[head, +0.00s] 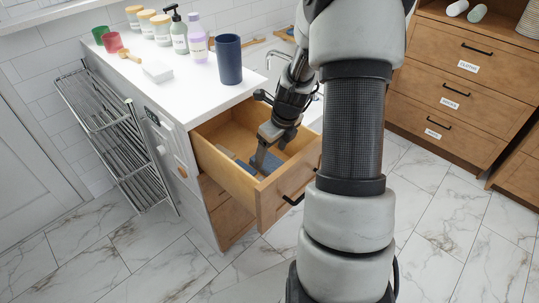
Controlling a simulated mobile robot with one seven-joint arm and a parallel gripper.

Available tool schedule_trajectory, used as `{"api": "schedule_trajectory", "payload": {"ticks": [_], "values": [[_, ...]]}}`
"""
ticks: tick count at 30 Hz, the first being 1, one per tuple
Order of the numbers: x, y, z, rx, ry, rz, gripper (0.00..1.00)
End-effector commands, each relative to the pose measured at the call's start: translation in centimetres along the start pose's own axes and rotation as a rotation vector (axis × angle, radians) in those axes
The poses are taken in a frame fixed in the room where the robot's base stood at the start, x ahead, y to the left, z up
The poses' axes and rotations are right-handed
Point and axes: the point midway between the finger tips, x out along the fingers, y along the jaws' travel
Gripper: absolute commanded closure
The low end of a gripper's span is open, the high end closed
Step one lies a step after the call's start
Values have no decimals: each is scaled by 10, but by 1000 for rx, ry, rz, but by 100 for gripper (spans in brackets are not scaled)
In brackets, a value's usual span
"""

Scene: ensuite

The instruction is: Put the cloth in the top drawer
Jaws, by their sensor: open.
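The top drawer (278,208) of the white-topped cabinet is pulled open. A blue-grey cloth (287,163) lies inside it, low down near the drawer front. More grey-blue material (228,153) shows to the left of my gripper; I cannot tell whether it is the same cloth. My gripper (262,162) reaches down into the drawer with its jaws open, fingertips at the cloth. The gripper hides part of the cloth, and I cannot tell whether the fingers touch it.
The countertop (203,92) holds a dark blue cup (229,60), bottles, jars and a small white dish (157,72). A metal rack (115,135) stands left of the cabinet. A wooden cabinet with labelled drawers (455,75) stands at right. The marble floor in front is clear.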

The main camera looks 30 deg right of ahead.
Motion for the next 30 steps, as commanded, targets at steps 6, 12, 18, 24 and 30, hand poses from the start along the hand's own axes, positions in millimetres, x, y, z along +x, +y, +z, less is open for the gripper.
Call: {"api": "schedule_trajectory", "payload": {"ticks": [6,12,18,24,30], "values": [[-52,0,2,-2,-1,-1,29],[-78,0,1,-1,0,-1,29],[-84,1,0,0,1,2,29],[-84,1,0,0,1,2,29],[-84,1,0,0,1,1,29]]}}
